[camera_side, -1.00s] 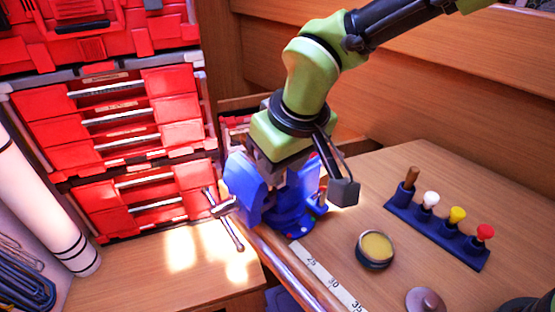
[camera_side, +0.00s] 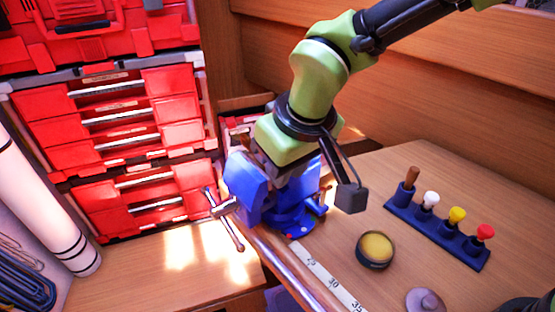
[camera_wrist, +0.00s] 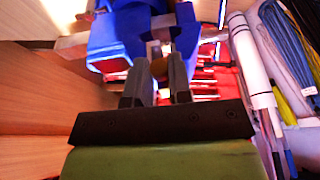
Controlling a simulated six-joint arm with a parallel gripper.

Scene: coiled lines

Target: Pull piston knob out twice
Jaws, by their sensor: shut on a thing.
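My gripper (camera_wrist: 157,76) shows in the wrist view with its two dark fingers close together around a small brownish knob (camera_wrist: 159,67), likely the piston knob. Most of the knob is hidden by the fingers. The blue vise (camera_wrist: 115,40) lies just beyond the fingertips. In the side view the green wrist of my arm hangs over the blue vise (camera_side: 245,187), and the fingertips and knob are hidden behind the vise's jaw. The piston body and how far the knob stands out cannot be made out.
A round tin with a yellow top (camera_side: 375,249) and a dark blue rack (camera_side: 435,232) of colored handles stand on the bench to the right. A ruler strip (camera_side: 330,281) runs along the bench edge. Red drawers (camera_side: 140,120) stand at left. The vise's metal handle (camera_side: 228,220) juts out.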

